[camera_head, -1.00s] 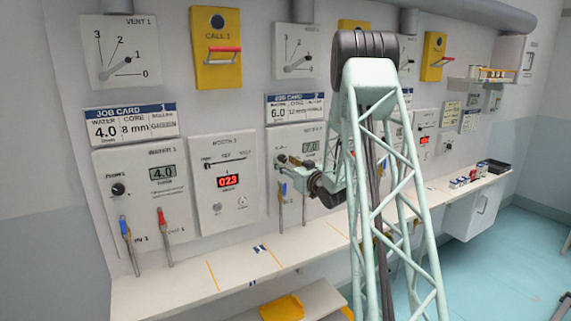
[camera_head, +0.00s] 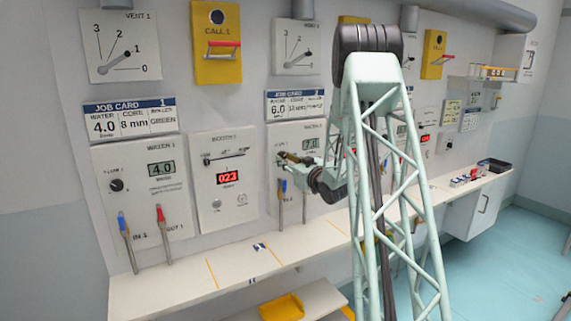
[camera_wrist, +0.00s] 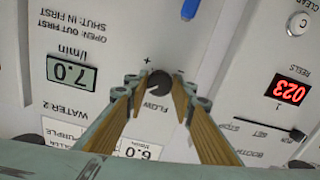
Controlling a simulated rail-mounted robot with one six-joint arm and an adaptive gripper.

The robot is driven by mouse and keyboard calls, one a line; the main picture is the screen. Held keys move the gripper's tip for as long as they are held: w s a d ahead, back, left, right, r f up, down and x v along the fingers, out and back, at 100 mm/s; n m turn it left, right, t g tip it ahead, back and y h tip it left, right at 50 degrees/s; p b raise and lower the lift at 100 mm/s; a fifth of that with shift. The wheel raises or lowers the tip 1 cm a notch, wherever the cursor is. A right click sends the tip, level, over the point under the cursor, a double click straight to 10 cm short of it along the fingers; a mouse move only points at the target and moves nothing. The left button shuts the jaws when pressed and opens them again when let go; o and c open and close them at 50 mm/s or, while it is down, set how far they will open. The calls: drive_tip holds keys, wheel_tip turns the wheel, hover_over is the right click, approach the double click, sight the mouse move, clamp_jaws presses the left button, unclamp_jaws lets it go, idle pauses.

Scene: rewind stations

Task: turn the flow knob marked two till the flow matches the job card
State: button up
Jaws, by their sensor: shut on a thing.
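The flow knob (camera_wrist: 159,82) of the panel marked WATER 2 is a small dark round knob, seen upside down in the wrist view with plus and minus marks beside it. My gripper (camera_wrist: 161,101) is shut on it, with a finger on either side. The panel's flow display (camera_wrist: 72,74) reads 7.0 l/min. The job card 2 (camera_head: 294,105) above it reads 6.0 for water; part of it shows in the wrist view (camera_wrist: 140,150).
A blue-handled lever (camera_head: 283,187) hangs just below the knob; its blue handle shows in the wrist view (camera_wrist: 190,9). The reels panel (camera_wrist: 289,92) reading 023 is beside it. A pale shelf (camera_head: 230,265) runs below. Panel 1's display (camera_head: 161,169) reads 4.0.

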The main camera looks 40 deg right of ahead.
drive_tip(key=shift+n+b, duration=2.2)
drive_tip(key=shift+b, duration=1.55)
drive_tip(key=o, duration=0.8)
drive_tip(key=shift+o, duration=0.2)
drive_tip(key=shift+s, duration=0.1)
drive_tip(key=s+a, duration=0.2)
drive_tip(key=s, duration=0.9)
drive_tip(key=shift+s, duration=0.3)
drive_tip(key=shift+a, duration=0.15)
